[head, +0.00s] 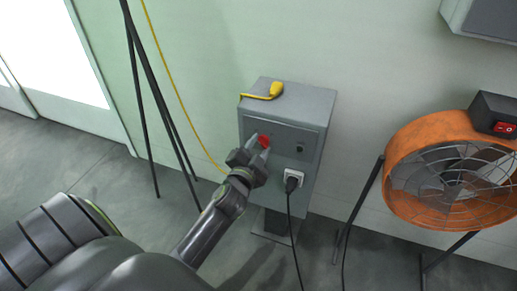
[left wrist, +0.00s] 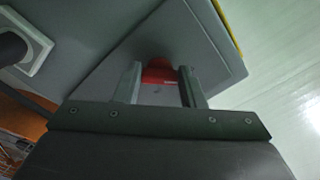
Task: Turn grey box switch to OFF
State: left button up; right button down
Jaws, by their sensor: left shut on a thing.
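The grey box (head: 318,125) stands on a post against the wall. Its red switch (head: 264,141) is on the upper left of the front panel. My left gripper (head: 258,148) is at the panel with its fingers on either side of the red switch, shut on it. In the left wrist view the red switch (left wrist: 159,74) sits between the two fingers of the left gripper (left wrist: 160,84). The switch's markings and exact angle cannot be made out. My right gripper is in neither view.
A white socket with a black plug (head: 292,181) is low on the box front, its cable hanging down. An orange fan (head: 440,170) stands at the right. Dark tripod legs (head: 150,90) stand left of the box.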

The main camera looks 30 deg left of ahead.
pick_arm(q)
jog(key=shift+f, duration=0.1)
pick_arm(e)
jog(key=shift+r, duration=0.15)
pick_arm(q)
jog(key=o, duration=1)
jog(key=p+v, duration=0.2)
jog(key=v, duration=1.5)
jog(key=shift+s+d, duration=0.15)
jog(key=shift+s, duration=0.05)
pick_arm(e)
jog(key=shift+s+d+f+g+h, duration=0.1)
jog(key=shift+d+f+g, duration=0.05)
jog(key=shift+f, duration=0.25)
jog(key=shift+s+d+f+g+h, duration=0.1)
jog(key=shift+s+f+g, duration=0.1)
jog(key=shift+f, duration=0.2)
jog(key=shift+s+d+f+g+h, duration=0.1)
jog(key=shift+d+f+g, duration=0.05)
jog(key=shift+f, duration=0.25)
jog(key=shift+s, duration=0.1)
